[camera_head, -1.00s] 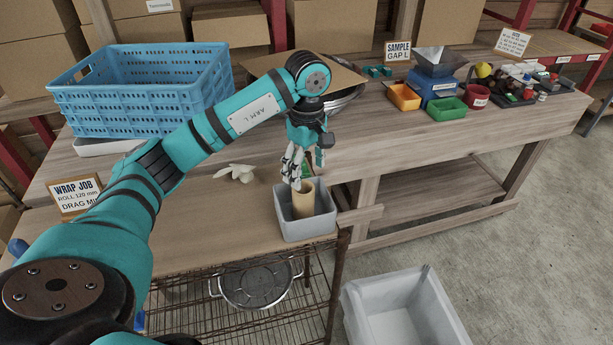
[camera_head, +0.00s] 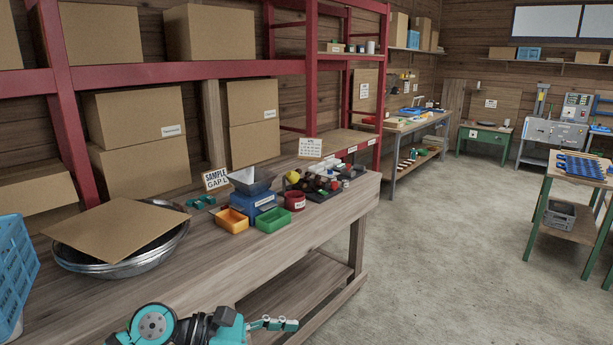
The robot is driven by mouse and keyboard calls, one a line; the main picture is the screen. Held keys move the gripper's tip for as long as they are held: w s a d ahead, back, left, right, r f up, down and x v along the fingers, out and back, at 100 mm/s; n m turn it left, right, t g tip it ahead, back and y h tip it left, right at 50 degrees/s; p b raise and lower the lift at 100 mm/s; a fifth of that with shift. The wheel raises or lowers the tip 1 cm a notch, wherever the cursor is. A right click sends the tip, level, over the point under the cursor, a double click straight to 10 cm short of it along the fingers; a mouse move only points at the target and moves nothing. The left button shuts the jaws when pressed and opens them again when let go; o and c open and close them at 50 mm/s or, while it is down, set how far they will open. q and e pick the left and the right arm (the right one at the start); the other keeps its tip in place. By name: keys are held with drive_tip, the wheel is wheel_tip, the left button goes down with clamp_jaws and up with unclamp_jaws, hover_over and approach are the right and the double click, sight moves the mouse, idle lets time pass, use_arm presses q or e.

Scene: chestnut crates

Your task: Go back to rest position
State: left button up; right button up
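My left gripper (camera_head: 274,324) shows at the bottom edge of the head view, beside a teal arm joint of mine. Its fingers point right, in front of the wooden workbench (camera_head: 225,268) and apart from it. I see nothing held in it, but the angle does not show whether the fingers are open or shut. Most of this arm is below the picture. My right gripper is not in view.
The workbench holds metal bowls (camera_head: 135,262) under a cardboard sheet (camera_head: 118,228), an orange bin (camera_head: 232,221), a green bin (camera_head: 273,220) and a blue scale (camera_head: 252,203). A blue crate (camera_head: 14,270) stands at left. Open concrete floor (camera_head: 440,260) lies right.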

use_arm(q)
wheel_tip(320, 180, up, 7)
drive_tip(key=d+n+t+h, duration=0.2)
drive_tip(key=n+t+h, duration=0.3)
drive_tip(key=n, duration=0.3)
drive_tip(key=w+a+r+n+t+y, duration=0.2)
drive_tip(key=a+n+t+y, duration=0.25)
drive_tip(key=n+t, duration=0.7)
drive_tip(key=s+a+f+n+g+y, duration=0.25)
drive_tip(key=a+f+n+y, duration=1.2)
drive_tip(key=n, duration=0.85)
drive_tip(key=s+f+n+g, duration=0.4)
drive_tip(key=s+f+g, duration=0.2)
drive_tip(key=s+f, duration=0.4)
drive_tip(key=s+f+n+g, duration=0.4)
drive_tip(key=s+f+g, duration=0.35)
drive_tip(key=s, duration=0.55)
wheel_tip(320, 180, down, 27)
drive_tip(key=s, duration=0.2)
drive_tip(key=s+a+f+g, duration=0.1)
drive_tip(key=s+a+f, duration=0.2)
drive_tip(key=s+f, duration=1.1)
drive_tip(key=shift+s+f, duration=0.3)
drive_tip(key=shift+s, duration=0.55)
